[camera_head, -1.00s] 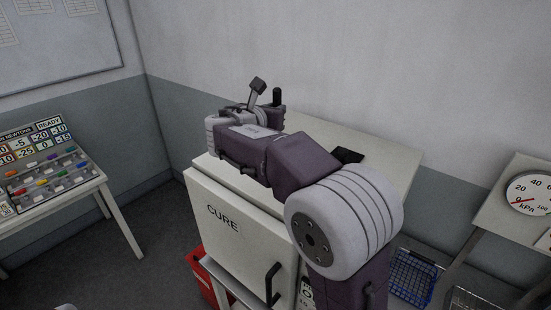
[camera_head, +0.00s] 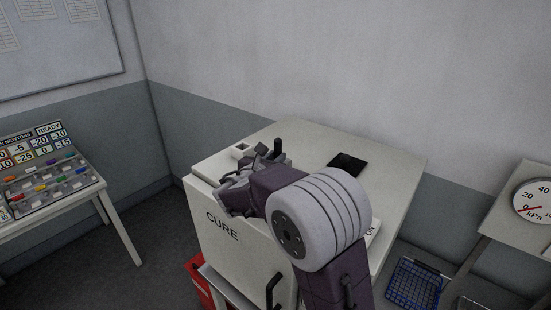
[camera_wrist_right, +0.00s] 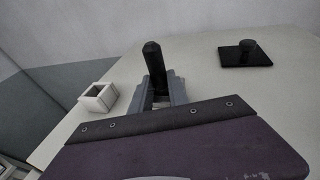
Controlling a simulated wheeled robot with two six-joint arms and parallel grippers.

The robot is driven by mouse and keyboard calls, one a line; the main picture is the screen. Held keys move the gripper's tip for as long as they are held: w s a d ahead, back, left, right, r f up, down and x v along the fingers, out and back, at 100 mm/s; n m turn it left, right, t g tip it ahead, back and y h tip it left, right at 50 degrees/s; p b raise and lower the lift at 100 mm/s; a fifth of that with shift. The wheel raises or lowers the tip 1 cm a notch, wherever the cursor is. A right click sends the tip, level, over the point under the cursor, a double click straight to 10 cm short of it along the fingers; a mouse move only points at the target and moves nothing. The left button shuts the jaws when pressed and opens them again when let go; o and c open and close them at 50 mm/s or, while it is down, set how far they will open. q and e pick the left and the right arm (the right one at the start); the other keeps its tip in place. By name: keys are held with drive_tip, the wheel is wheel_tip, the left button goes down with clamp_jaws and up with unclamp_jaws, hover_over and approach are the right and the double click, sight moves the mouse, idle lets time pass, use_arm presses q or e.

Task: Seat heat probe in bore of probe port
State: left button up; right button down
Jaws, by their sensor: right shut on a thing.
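My right gripper (camera_head: 264,156) is shut on the heat probe, whose black handle (camera_head: 278,146) stands up from the jaws above the top of the CURE cabinet. In the right wrist view the gripper (camera_wrist_right: 160,90) holds the probe (camera_wrist_right: 153,60) nearly upright; its lower end is hidden by the jaws and wrist. The probe port (camera_head: 241,150) is a small white square block with an open, dark bore. It also shows in the right wrist view (camera_wrist_right: 104,99), left of and apart from the probe. My left gripper is not in view.
The white CURE cabinet (camera_head: 209,243) has a mostly bare top. A black square plate (camera_head: 347,162) with a knob lies towards its right. A panel table (camera_head: 60,185) stands left, a kPa gauge (camera_head: 535,201) and blue basket (camera_head: 413,282) right. A wall is behind.

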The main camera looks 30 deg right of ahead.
drive_tip(key=shift+s, duration=0.1)
drive_tip(key=c, duration=1.4)
unclamp_jaws()
drive_tip(key=shift+o, duration=0.6)
drive_tip(key=shift+r, duration=0.15)
drive_tip(key=b+v, duration=0.3)
drive_tip(key=v, duration=0.9)
